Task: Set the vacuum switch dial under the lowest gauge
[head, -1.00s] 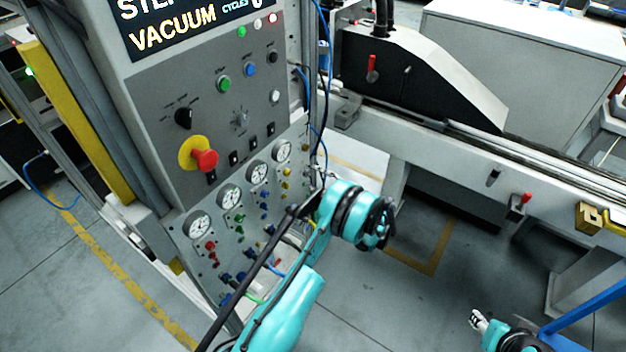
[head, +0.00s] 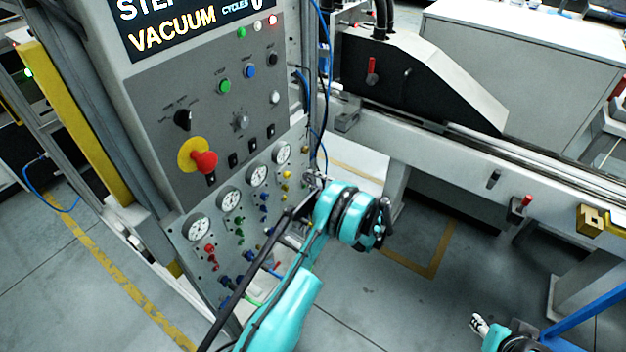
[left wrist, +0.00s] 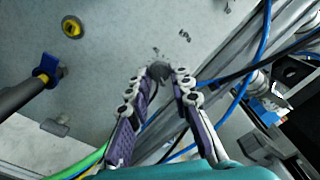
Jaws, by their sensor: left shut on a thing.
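My left gripper (head: 312,180) is at the right edge of the gauge panel (head: 222,262). In the left wrist view its fingers (left wrist: 161,78) are closed around a small dark grey dial (left wrist: 160,70), with small dark markings on the panel around it. The dial's pointer direction cannot be made out, and in the head view the gripper hides it. Round white gauges run diagonally across the panel; the lowest in the picture is a gauge (head: 196,226) at left, and the highest is a gauge (head: 282,152) at right. My right gripper (head: 478,323) is at bottom right, away from the panel; its finger state is unclear.
A red emergency button (head: 204,162) and a black selector (head: 183,119) sit above the gauges. In the left wrist view, a blue-collared dark hose (left wrist: 45,73) is at left and a blue hose (left wrist: 240,95) at right. A machine rail (head: 450,160) stands right; floor between is open.

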